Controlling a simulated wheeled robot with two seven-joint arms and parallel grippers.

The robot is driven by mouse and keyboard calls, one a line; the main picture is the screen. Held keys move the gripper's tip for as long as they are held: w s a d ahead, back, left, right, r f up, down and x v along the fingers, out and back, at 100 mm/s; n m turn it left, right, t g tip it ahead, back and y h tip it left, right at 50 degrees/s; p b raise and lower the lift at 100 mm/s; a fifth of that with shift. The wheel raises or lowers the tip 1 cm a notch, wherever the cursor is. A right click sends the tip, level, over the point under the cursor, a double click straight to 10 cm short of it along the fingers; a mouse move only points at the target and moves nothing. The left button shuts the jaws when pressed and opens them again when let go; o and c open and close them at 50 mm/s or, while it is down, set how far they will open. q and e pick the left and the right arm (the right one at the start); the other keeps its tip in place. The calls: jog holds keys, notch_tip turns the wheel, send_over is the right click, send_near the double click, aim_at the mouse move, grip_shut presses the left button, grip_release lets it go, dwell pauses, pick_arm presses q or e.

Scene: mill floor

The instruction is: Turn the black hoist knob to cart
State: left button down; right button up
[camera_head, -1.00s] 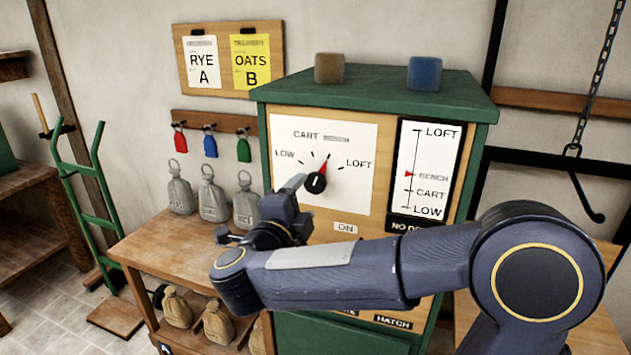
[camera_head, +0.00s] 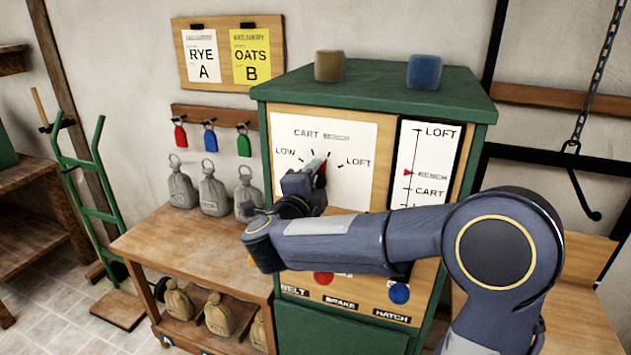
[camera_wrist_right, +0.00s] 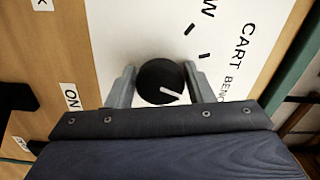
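The black hoist knob (camera_wrist_right: 158,82) sits on the white dial plate (camera_head: 345,140), marked LOW, CART, BENCH and LOFT. In the wrist view its white line points toward the BENCH side. In the wrist view my right gripper (camera_wrist_right: 162,86) is open, with one finger on each side of the knob. A slim gap shows at the left finger; contact at the right finger is unclear. My left gripper is out of view.
The green-topped cabinet (camera_head: 460,95) carries a level scale (camera_head: 425,150) with a red arrow at BENCH. Red (camera_head: 324,279) and blue (camera_head: 399,294) buttons sit below my right arm. Grey weights (camera_head: 213,192) stand on the wooden bench (camera_head: 165,240) to the left.

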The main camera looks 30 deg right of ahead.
jog(key=c, duration=0.6)
jog(key=shift+r+n+p, duration=0.15)
jog(key=shift+n+p, duration=1)
jog(key=shift+n, duration=0.35)
jog(key=n+p, duration=0.3)
jog(key=n, duration=0.1)
jog(key=shift+n, duration=0.3)
jog(key=shift+f, duration=0.2)
jog(key=o, duration=1)
